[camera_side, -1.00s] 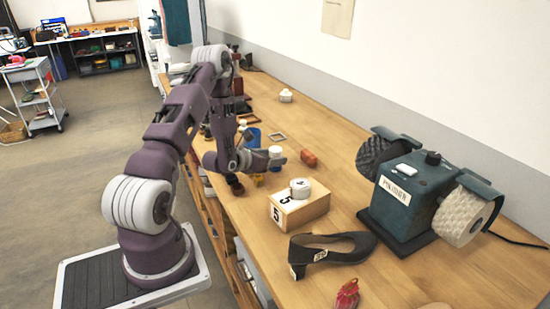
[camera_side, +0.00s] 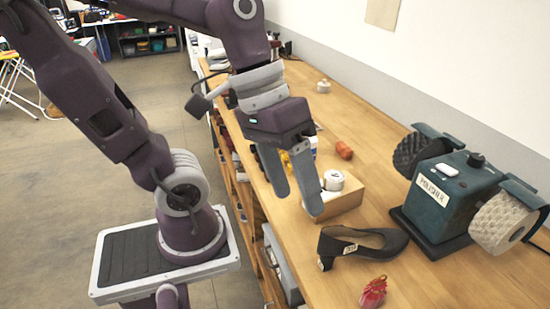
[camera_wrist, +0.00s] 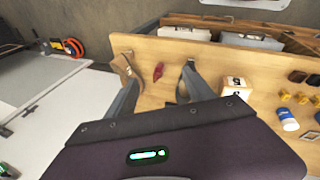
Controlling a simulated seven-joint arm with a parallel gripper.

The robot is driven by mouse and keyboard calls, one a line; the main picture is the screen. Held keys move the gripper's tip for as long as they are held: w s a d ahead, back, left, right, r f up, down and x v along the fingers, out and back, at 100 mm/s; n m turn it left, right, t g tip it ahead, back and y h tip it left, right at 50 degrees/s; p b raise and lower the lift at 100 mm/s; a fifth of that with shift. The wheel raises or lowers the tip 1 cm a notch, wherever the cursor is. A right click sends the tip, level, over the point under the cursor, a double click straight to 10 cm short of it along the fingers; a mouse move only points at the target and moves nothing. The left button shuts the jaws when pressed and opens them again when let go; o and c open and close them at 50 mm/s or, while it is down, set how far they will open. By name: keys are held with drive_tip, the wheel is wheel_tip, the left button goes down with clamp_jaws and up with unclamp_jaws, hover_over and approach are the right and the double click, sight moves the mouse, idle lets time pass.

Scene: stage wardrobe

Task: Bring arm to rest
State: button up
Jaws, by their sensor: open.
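My gripper (camera_side: 298,203) is raised in front of the bench in the side view, fingers pointing down. Its two grey fingers are apart with nothing between them. In the side view they overlap the near side of a wooden block (camera_side: 347,196), which has a white round tin (camera_side: 333,180) on top. Both fingers also show in the wrist view, spread over the bench, and the block (camera_wrist: 236,86) shows to their right. My arm is folded back and up, with its upper part beyond the top edge of the side view.
A brown shoe (camera_wrist: 126,70) shows in the wrist view. Open floor (camera_side: 60,190) lies left of the bench.

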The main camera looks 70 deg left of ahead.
drive_tip(key=a+m+t+y, duration=0.1)
drive_tip(key=a+r+m+t+y, duration=0.1)
drive_tip(key=a, duration=0.1)
drive_tip(key=s+a+m+t+y, duration=0.1)
drive_tip(key=a, duration=0.1)
drive_tip(key=shift+a+r, duration=0.2)
idle(0.9)
